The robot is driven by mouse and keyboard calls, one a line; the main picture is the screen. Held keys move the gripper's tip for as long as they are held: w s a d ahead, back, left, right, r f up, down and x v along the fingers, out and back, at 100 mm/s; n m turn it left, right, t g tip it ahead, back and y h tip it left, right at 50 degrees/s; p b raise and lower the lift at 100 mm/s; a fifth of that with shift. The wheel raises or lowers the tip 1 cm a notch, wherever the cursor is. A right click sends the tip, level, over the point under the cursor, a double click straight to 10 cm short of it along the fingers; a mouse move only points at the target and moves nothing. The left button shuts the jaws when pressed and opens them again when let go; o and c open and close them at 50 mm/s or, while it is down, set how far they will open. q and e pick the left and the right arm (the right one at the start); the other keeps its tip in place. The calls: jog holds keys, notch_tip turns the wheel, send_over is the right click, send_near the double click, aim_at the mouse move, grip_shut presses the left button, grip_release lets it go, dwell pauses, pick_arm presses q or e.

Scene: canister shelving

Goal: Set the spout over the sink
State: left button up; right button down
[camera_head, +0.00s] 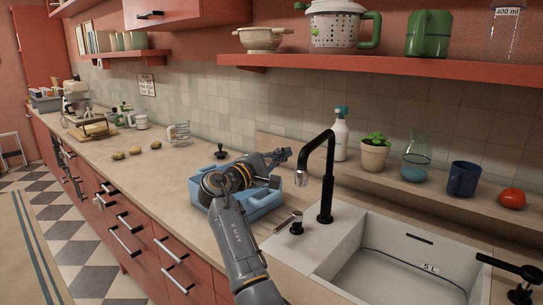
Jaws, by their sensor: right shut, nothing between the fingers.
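The black faucet spout (319,141) rises from its base on the sink's white ledge and bends over to the left. Its silver tip hangs left of the basin, above the counter and ledge side. The white sink (385,268) lies at the lower right, its basin empty. My right gripper (283,155) is shut and empty, left of the spout and close to it in the picture; a small gap shows between them. My right arm comes up from the bottom edge and hides part of the counter. My left gripper is out of view.
A blue tray (265,207) sits behind my right arm. A small faucet lever (296,225) stands left of the spout base. A spray bottle (340,135), potted plant (375,153), glass vase, blue mug (464,179) and tomato (512,198) line the back ledge. The shelf (400,68) overhangs.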

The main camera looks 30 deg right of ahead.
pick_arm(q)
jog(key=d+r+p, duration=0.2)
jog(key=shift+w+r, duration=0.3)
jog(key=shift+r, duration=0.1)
pick_arm(e)
jog(key=d, duration=0.1)
jog(key=s+d+r, duration=0.1)
jog(key=d, duration=0.1)
jog(key=s+d, duration=0.1)
jog(key=shift+s+d+r, duration=0.15)
jog(key=shift+d+r, duration=0.05)
jog(key=shift+r, duration=0.1)
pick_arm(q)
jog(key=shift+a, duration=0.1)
